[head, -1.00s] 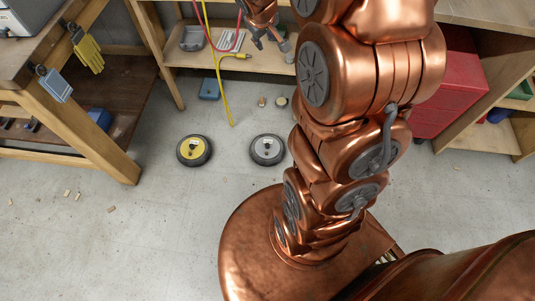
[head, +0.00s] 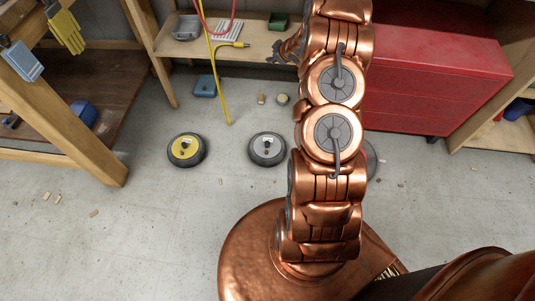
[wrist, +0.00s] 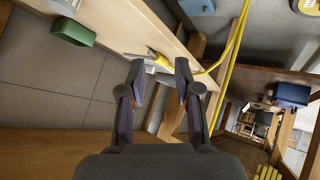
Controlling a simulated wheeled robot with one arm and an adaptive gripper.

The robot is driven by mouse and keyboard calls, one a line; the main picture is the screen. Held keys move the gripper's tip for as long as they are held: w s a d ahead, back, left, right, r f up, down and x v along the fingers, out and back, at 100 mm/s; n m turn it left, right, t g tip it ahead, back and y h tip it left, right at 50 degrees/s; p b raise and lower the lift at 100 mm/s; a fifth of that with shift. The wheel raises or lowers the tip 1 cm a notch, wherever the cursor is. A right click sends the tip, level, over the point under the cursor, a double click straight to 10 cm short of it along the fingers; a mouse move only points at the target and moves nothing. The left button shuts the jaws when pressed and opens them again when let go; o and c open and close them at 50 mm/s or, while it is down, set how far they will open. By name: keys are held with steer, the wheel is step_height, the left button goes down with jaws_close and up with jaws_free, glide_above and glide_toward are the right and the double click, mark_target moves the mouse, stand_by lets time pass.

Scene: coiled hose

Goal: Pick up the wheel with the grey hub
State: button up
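The wheel with the grey hub (head: 267,149) lies flat on the floor, a dark tyre around a grey disc. A similar wheel with a yellow hub (head: 187,150) lies to its left; what looks like part of it shows at the top right corner of the wrist view (wrist: 307,6). My gripper (head: 284,50) is small and partly hidden by my arm in the head view, near the shelf edge behind the wheels. In the wrist view my gripper (wrist: 160,68) is open, its two fingers apart and holding nothing. The grey-hub wheel is not clearly seen there.
A yellow hose (head: 219,80) hangs from the shelf (head: 262,45) to the floor, its plug (wrist: 161,60) showing between my fingertips. A red cabinet (head: 435,90) stands right. Part of another round thing (head: 371,160) shows behind my arm. Floor around the wheels is mostly clear.

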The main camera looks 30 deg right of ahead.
step_height(320, 180, down, 13)
steer(key=s+d+y+b, duration=0.1)
steer(key=s+y+b, duration=0.1)
steer(key=b, duration=0.2)
steer(key=n+t+y+b, duration=0.1)
steer(key=n+y+b, duration=0.1)
steer(key=y+b, duration=0.55)
glide_toward(268, 143)
steer(key=shift+w+a+f+h+b, duration=0.15)
steer(key=shift+w+a+h+b, duration=0.15)
steer(key=shift+w+a+b, duration=0.15)
steer(key=shift+w+a+f+h+b, duration=0.15)
steer(key=shift+w+a+h+b, duration=0.1)
steer(key=shift+w+a+b, duration=0.2)
steer(key=shift+a+f+t, duration=0.1)
steer(key=shift+f+t, duration=0.05)
steer(key=shift+t, duration=0.15)
steer(key=shift+b+x, duration=2.1)
steer(key=shift+x, duration=1.6)
steer(key=shift+s+a, duration=0.1)
jaws_close()
